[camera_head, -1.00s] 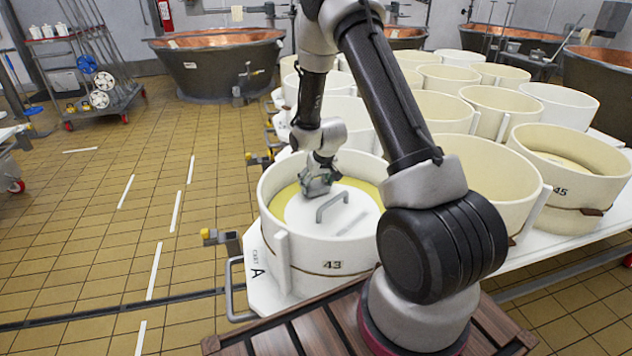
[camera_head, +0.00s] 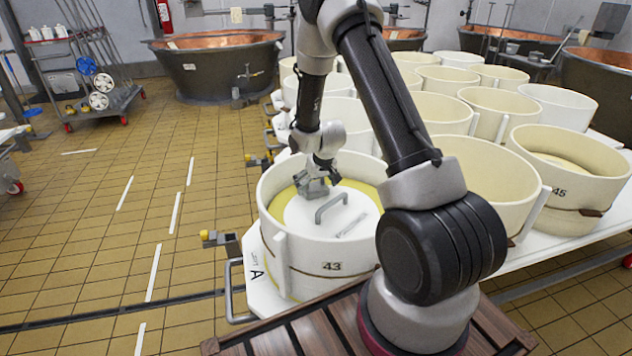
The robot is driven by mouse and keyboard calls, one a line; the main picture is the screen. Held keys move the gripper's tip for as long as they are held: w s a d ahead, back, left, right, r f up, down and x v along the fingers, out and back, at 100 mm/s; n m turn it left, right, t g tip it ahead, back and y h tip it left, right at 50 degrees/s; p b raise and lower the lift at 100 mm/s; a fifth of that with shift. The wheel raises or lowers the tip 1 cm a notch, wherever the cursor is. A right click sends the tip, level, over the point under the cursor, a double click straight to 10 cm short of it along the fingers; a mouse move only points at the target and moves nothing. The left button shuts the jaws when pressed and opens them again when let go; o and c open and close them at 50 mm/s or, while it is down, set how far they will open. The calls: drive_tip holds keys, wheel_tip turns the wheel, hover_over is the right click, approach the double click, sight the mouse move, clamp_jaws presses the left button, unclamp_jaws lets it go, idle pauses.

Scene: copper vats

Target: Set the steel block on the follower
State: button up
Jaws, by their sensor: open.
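The follower (camera_head: 303,216) is a white disc with a grey bar handle, lying inside the round cream mould numbered 43 (camera_head: 333,283). Yellowish material shows around its edge. The steel block (camera_head: 311,189) appears as a small grey shape at the back left part of the follower, seemingly resting on it. My gripper (camera_head: 321,179) is open, pointing down right at the block. The fingers and block overlap in this view, so I cannot tell whether they touch.
Several cream moulds crowd behind and to the right, including number 45 (camera_head: 566,183). Mould 43 stands on a white cart (camera_head: 262,283) marked A. Copper vats (camera_head: 215,65) stand at the back. A wheeled rack (camera_head: 88,80) is far left. The tiled floor at left is clear.

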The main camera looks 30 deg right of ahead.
drive_tip(key=v, duration=1.2)
drive_tip(key=s+d+r+g+h, duration=0.2)
drive_tip(key=s+d+g, duration=0.2)
drive_tip(key=s, duration=0.8)
drive_tip(key=s+a+r+t+y, duration=0.1)
drive_tip(key=s+a+r+t, duration=0.1)
drive_tip(key=s+r, duration=0.7)
drive_tip(key=s+a+r+t+y, duration=0.1)
drive_tip(key=s+a+r, duration=0.3)
drive_tip(key=s+r, duration=0.6)
drive_tip(key=shift+r+t, duration=0.5)
drive_tip(key=shift+r, duration=1.35)
drive_tip(key=shift+s+a, duration=0.1)
drive_tip(key=shift+a, duration=0.05)
